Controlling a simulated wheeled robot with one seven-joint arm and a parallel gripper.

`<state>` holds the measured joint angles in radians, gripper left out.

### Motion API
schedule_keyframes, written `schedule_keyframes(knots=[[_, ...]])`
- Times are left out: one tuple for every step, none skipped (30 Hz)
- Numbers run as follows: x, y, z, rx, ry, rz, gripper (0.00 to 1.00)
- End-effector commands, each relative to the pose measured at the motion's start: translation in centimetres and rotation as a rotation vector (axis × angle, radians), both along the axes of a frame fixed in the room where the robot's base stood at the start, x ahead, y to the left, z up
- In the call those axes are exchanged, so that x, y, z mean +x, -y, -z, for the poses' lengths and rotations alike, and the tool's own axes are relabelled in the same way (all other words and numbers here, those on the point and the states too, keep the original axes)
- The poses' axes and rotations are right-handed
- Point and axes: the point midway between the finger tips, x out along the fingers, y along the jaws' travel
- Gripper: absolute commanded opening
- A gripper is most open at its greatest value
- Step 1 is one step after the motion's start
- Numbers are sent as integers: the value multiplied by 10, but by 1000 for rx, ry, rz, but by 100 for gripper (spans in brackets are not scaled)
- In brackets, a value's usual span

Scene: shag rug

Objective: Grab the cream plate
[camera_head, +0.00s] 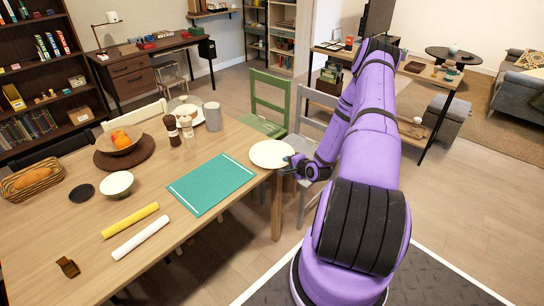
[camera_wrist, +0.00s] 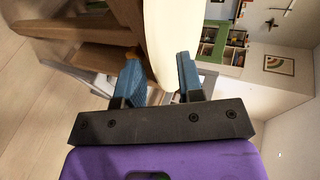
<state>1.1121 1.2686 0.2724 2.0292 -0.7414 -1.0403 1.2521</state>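The cream plate (camera_head: 271,153) lies at the right end of the wooden table, with its right rim at the table edge. My gripper (camera_head: 289,166) is at that right rim, reaching in from the right. In the wrist view the plate (camera_wrist: 168,40) is seen steeply from the side, its rim reaching between the two blue fingers of my gripper (camera_wrist: 159,80). The fingers stand apart, one on each side of the rim. I cannot tell whether either finger touches it.
The wooden table (camera_head: 236,215) also holds a green mat (camera_head: 211,183) left of the plate, plus rolls, bowls and a basket farther left. A green chair (camera_head: 266,105) and a grey chair (camera_head: 307,140) stand close to the table's right end, near my arm.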

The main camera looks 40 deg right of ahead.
Motion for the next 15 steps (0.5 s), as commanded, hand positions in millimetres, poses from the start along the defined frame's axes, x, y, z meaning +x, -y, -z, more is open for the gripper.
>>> schedule_keyframes(knots=[[0,0,0,0,0,0,35],[0,0,0,0,0,0,35],[0,0,0,0,0,0,32],[0,0,0,0,0,0,25],[0,0,0,0,0,0,18],[0,0,0,0,0,0,9],[0,0,0,0,0,0,2],[0,0,0,0,0,0,0],[0,0,0,0,0,0,0],[0,0,0,0,0,0,0],[0,0,0,0,0,0,0],[0,0,0,0,1,0,0],[0,0,0,0,1,0,0],[0,0,0,0,1,0,0],[0,0,0,0,1,0,0]])
